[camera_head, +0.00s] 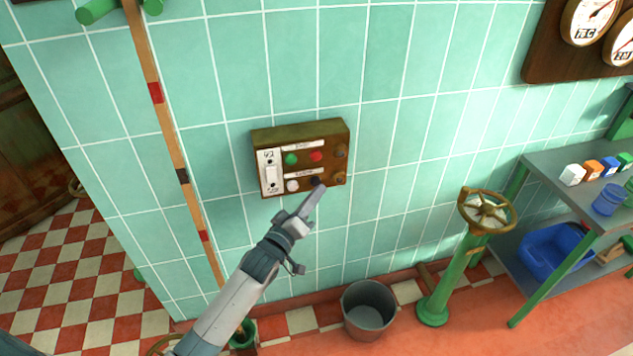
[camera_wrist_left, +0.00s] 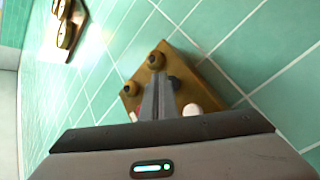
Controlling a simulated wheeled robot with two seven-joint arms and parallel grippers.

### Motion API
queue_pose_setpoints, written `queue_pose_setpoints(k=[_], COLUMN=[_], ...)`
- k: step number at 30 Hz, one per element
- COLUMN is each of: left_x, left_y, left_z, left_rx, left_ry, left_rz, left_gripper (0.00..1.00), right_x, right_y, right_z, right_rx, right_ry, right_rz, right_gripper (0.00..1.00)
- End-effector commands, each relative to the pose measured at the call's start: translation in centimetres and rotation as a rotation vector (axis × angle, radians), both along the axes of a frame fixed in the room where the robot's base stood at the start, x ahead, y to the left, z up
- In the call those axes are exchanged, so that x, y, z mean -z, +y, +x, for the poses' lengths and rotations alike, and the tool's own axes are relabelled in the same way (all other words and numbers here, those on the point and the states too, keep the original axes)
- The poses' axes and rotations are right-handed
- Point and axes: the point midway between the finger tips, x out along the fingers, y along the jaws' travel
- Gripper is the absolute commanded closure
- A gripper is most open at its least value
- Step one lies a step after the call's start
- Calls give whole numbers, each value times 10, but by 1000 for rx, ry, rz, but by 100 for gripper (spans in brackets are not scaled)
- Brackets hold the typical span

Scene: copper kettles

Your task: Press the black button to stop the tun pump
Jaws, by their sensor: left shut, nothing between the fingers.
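A brown control box (camera_head: 301,140) is fixed to the tiled wall and also shows in the left wrist view (camera_wrist_left: 208,78). The black button (camera_head: 316,181) is in its lower row, between a white button (camera_head: 292,186) and a brownish knob (camera_head: 340,177). My left gripper (camera_head: 319,189) is shut and empty, its tips right at the black button's lower edge. In the left wrist view the closed fingers (camera_wrist_left: 158,80) point at the box and partly hide the dark button (camera_wrist_left: 175,82). I cannot tell whether the tips touch it. My right gripper is out of view.
A striped pole (camera_head: 167,125) leans left of the box. A bucket (camera_head: 369,308), green valve stand (camera_head: 452,265) and shelf (camera_head: 535,185) stand below and right.

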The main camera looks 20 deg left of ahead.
Motion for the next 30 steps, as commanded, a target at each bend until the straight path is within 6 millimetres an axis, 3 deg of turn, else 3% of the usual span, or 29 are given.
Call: queue_pose_setpoints(k=[17, 30], left_x=[-1, -2], left_y=[-4, -22], left_z=[-6, -33], left_rx=[0, 0], left_ry=[0, 0], left_rz=[-1, -2], left_gripper=[100, 100], right_x=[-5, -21], right_y=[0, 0], right_z=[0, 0], right_rx=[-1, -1], right_ry=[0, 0], right_rz=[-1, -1], right_gripper=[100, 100])
